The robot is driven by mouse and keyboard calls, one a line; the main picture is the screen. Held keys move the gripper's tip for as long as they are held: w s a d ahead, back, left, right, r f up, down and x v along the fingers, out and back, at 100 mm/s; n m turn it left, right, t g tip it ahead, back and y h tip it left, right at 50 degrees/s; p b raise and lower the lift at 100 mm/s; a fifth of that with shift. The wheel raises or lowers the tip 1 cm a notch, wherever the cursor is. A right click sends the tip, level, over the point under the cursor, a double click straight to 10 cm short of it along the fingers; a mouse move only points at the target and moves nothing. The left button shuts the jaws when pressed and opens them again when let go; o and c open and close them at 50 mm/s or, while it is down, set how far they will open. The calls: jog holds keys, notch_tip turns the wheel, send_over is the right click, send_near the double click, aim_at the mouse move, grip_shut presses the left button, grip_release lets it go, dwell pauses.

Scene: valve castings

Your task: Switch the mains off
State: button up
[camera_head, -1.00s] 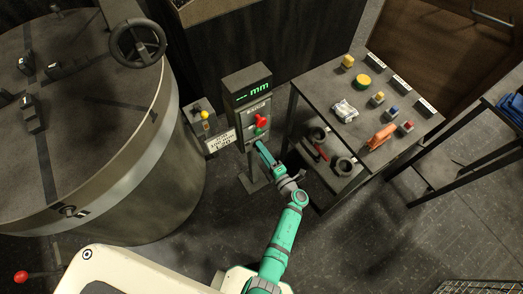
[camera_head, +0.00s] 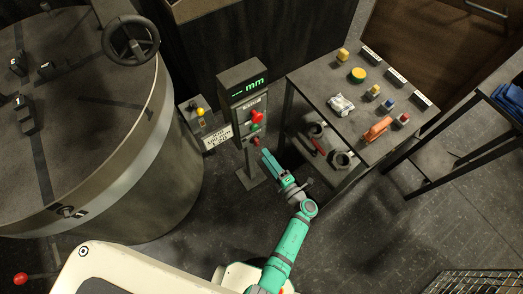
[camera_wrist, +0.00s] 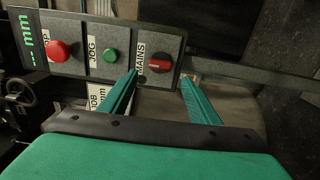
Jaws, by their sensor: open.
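The control post (camera_head: 243,78) stands left of the table, with a lit green "mm" display. In the wrist view its panel (camera_wrist: 120,38) lies sideways, with a red stop button (camera_wrist: 59,50), a green JOG button (camera_wrist: 110,55) and a red knob (camera_wrist: 159,66) beside the MAINS label (camera_wrist: 140,62). The knob's grip lies roughly crosswise in that view; its exact setting is unclear. My gripper (camera_wrist: 160,76) is open and empty, its fingertips near the panel on either side of the mains knob in the picture. Contact cannot be told. In the head view my gripper (camera_head: 265,153) is just right of the post's lower panel.
A large round drum (camera_head: 130,190) with a handwheel (camera_head: 130,38) stands left. A small box with a yellow button (camera_head: 200,112) and a sign (camera_head: 218,134) is beside the post. The table (camera_head: 320,80) at right holds several small parts and an orange object (camera_head: 377,129).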

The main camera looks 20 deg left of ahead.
jog(key=shift+v, duration=1.9)
jog(key=shift+s, duration=0.15)
jog(key=s+d+r+m+t+h, duration=0.1)
jog(key=s+d+r+m+h, duration=0.2)
jog(key=s+r+m, duration=0.5)
jog(key=s+d+r+m+t+h, duration=0.1)
jog(key=s+d+r+m+h, duration=0.1)
jog(key=s+r+m+h, duration=0.4)
jog(key=s+d+r+m+t+h, duration=0.2)
jog(key=s+r+m+h, duration=0.3)
jog(key=s+r+m, duration=0.4)
jog(key=s+d+m, duration=0.1)
jog(key=s+m, duration=0.4)
jog(key=shift+d+r+m, duration=0.3)
jog(key=shift+r, duration=0.1)
